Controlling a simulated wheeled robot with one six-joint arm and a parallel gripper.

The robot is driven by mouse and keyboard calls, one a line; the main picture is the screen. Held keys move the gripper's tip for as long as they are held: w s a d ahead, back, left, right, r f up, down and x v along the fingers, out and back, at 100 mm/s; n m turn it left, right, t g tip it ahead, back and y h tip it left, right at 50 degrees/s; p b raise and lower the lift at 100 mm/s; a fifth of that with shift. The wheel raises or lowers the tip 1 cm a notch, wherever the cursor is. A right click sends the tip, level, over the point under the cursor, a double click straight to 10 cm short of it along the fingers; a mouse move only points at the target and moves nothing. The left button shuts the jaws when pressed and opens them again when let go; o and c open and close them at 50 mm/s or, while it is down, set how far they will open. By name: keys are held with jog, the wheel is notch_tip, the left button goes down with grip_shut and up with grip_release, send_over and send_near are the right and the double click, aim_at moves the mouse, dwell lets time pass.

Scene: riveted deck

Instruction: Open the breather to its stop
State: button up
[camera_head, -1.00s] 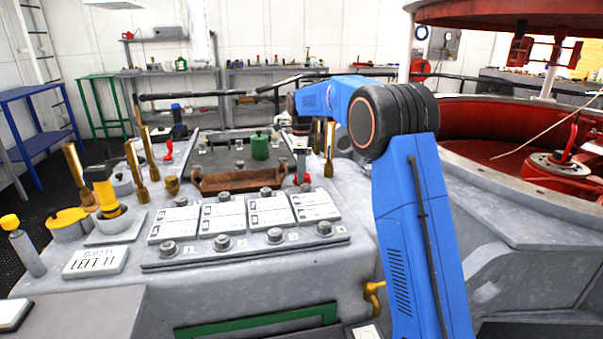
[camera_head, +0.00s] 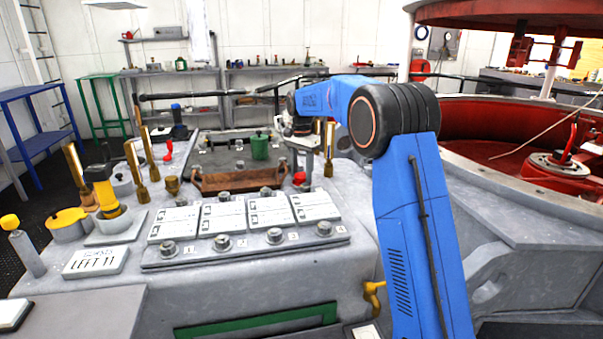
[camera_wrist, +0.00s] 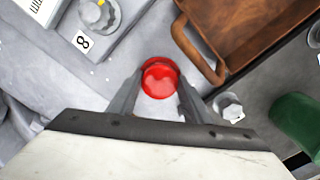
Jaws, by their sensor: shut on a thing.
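A red round-topped knob (camera_wrist: 159,77), which looks to be the breather, sits between the fingers of my gripper (camera_wrist: 160,84) in the wrist view. The fingers are shut on it from both sides, and its rounded top faces the camera. In the head view my gripper (camera_head: 303,165) points down at the far right of the grey console, with the red knob (camera_head: 299,178) low at its fingers. The knob's lower part and its mount are hidden, so I cannot tell how far it is turned.
A brown tray with a handle (camera_head: 238,181) lies close left of the knob, with a green canister (camera_head: 260,149) behind it. A brass post (camera_head: 329,150) stands close on the right. Labelled plates (camera_head: 267,212) and several bolt-like knobs lie in front.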

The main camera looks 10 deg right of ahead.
jog(key=n, duration=0.7)
jog(key=shift+d+f, duration=0.1)
jog(key=shift+f, duration=0.05)
jog(key=n, duration=0.6)
jog(key=shift+s+n, duration=0.1)
jog(key=shift+n, duration=0.3)
jog(key=n, duration=0.5)
jog(key=shift+d, duration=0.1)
jog(key=n, duration=0.5)
jog(key=shift+n, duration=0.3)
jog(key=o, duration=1)
jog(key=shift+f, duration=0.1)
jog(key=shift+o, duration=0.3)
jog(key=shift+r, duration=0.2)
